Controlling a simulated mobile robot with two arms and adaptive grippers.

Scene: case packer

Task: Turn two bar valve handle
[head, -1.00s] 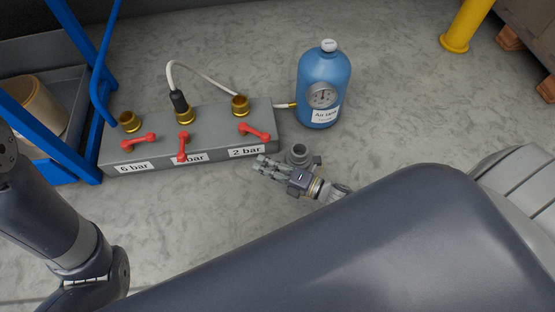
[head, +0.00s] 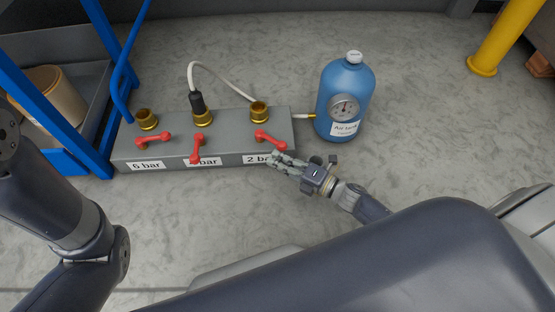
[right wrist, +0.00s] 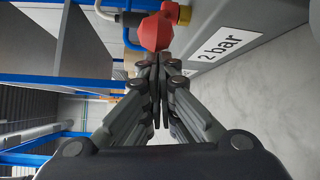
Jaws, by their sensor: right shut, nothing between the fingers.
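The grey valve block (head: 228,159) carries three red bar handles above the labels 6 bar, a partly covered middle label, and 2 bar. The 2 bar handle (head: 270,140) lies slanted, its right end lower in the head view. My right gripper (head: 277,159) is shut and empty, its fingertips at the front of the block by the 2 bar label. In the right wrist view the red handle end (right wrist: 156,32) is just beyond the closed fingertips (right wrist: 158,60); I cannot tell whether they touch. My left arm shows at the left, but its gripper is out of view.
A blue air tank (head: 345,90) with a gauge stands right of the block, joined by a short hose. A white hose (head: 222,74) ends in a black plug on the middle brass port. A blue frame (head: 60,110) stands at the left. The floor in front is clear.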

